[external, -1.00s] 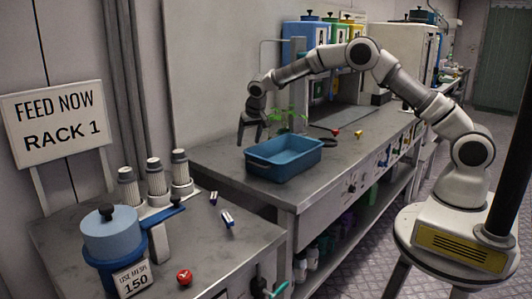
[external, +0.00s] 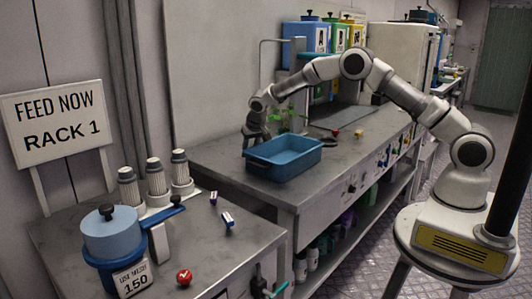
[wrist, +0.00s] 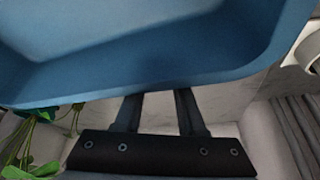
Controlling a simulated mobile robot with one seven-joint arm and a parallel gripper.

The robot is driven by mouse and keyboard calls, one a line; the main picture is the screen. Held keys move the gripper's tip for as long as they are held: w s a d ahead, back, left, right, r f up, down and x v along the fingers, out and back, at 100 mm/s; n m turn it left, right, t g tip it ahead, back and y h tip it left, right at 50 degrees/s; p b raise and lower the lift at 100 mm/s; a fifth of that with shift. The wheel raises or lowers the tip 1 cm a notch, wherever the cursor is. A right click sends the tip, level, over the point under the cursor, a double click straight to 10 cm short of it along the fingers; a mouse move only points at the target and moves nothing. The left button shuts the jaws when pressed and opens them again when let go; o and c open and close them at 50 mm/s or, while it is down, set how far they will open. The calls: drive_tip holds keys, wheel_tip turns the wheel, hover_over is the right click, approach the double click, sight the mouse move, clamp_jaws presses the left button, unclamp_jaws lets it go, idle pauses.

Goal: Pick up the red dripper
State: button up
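A small red piece (external: 335,132), which may be the red dripper, lies on the grey counter to the right of the blue tray (external: 284,169). It is too small to make out its shape. My gripper (external: 256,145) points down at the back left of the tray, well to the left of the red piece. In the wrist view my gripper (wrist: 158,105) has its two dark fingers apart with only grey surface between them. The blue tray (wrist: 150,88) hides the fingertips there. No red thing shows in the wrist view.
A yellow piece (external: 359,134) lies near the red one. A green plant (external: 285,125) stands behind the tray; its leaves (wrist: 40,140) show at the wrist view's left. A round red item (external: 184,277) and a blue lidded pot (external: 112,238) sit on the front bench.

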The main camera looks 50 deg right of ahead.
clamp_jaws()
drive_tip(key=shift+r, duration=0.1)
drive_tip(key=shift+r, duration=0.6)
wheel_tip(320, 180, up, 3)
drive_tip(key=shift+f, duration=0.1)
drive_tip(key=s+d+r, duration=0.5)
drive_tip(key=d+r, duration=0.1)
drive_tip(key=d, duration=0.4)
drive_tip(key=shift+d+r, duration=0.25)
drive_tip(key=shift+r, duration=0.1)
